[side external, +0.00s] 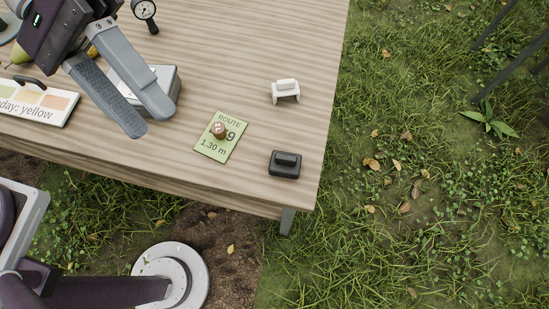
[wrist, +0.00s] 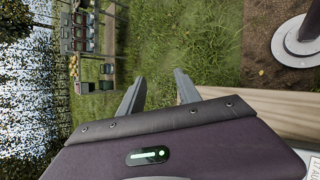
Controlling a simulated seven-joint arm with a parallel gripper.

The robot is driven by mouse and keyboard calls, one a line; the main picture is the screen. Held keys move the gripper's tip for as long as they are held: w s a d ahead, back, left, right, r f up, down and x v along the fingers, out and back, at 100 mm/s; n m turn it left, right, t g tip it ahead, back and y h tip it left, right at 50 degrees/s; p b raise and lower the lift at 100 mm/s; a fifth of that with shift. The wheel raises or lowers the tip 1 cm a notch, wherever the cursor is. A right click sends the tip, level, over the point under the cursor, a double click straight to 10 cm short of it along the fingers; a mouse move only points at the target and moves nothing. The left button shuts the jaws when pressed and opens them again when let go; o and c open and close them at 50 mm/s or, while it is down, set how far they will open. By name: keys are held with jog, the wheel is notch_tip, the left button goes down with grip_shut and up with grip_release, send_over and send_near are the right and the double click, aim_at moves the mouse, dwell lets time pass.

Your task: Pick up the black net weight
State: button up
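The black net weight (side external: 285,164) is a small dark block with a raised bar on top. It sits upright on the wooden table near the front right corner, in the side view. My gripper (side external: 149,123) is above the table to its left, with two grey fingers spread apart and nothing between them. In the wrist view the gripper's fingers (wrist: 157,80) are also apart and empty. The weight does not show in the wrist view.
A green route card (side external: 209,147) with a brown knob-like object (side external: 218,130) lies between gripper and weight. A small white stand (side external: 286,91) is behind the weight. A grey box (side external: 165,77) is partly hidden behind my fingers. The table's right edge is close to the weight.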

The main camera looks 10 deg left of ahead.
jog(key=w+d+f+n+g+h, duration=0.1)
jog(key=w+d+f+n+h, duration=0.1)
jog(key=d+h, duration=0.15)
jog(key=w+d+f+n+g+h, duration=0.1)
jog(key=w+d+f+n+h, duration=0.1)
jog(key=d, duration=0.3)
jog(key=n+t+h, duration=0.4)
jog(key=n+t, duration=0.2)
jog(key=n, duration=0.5)
send_over(287, 157)
notch_tip(287, 157, down, 13)
notch_tip(287, 157, down, 10)
jog(key=n+t, duration=0.2)
jog(key=shift+f+n, duration=0.2)
jog(key=shift+n, duration=0.2)
jog(key=shift+d+f, duration=0.3)
jog(key=shift+d, duration=0.25)
jog(key=shift+d+f, duration=0.25)
jog(key=shift+d, duration=0.25)
jog(key=shift+w+d, duration=0.1)
jog(key=shift+d, duration=0.3)
grip_shut()
